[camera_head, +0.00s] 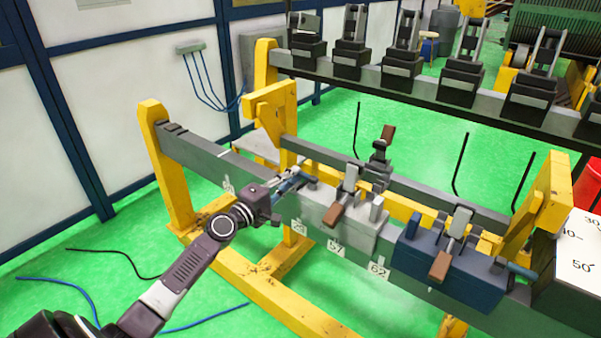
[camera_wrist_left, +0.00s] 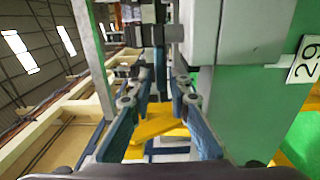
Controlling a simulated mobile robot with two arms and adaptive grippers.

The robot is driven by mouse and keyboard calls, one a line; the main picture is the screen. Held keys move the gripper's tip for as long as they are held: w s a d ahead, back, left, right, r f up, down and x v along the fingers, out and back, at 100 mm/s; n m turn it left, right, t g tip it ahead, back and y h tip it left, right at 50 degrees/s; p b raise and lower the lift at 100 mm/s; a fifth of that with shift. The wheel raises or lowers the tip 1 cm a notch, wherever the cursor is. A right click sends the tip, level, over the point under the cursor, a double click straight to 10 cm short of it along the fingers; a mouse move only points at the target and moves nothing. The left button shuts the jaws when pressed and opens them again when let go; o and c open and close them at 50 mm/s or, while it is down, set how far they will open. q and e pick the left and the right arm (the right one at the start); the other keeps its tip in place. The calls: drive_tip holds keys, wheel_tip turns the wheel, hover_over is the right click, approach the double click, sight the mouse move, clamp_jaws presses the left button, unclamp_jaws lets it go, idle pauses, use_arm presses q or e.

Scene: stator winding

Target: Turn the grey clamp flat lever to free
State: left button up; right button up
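The grey clamp (camera_head: 343,226) sits on the long grey rail, with a brown-ended lever (camera_head: 337,212) tilted on its front. My left gripper (camera_head: 293,182) is at the clamp's left end, fingers pointing at it. In the left wrist view my left gripper (camera_wrist_left: 163,78) has its two blue fingers apart. A dark ribbed part (camera_wrist_left: 145,35), seemingly the flat lever's mount, is just beyond the fingertips, left of the grey clamp body (camera_wrist_left: 232,30). A narrow dark piece shows between the tips; I cannot tell if they touch it. My right gripper is not in view.
A blue clamp (camera_head: 450,268) with a brown lever stands right of the grey one on the rail (camera_head: 205,155). Yellow frame posts (camera_head: 165,165) hold the rail. Number labels (camera_head: 335,248) are on its front. A rack of black clamps (camera_head: 463,85) stands behind.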

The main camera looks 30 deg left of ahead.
use_arm(q)
drive_tip(key=shift+w+d, duration=0.1)
drive_tip(key=shift+w, duration=1.45)
drive_tip(key=shift+f, duration=0.1)
clamp_jaws()
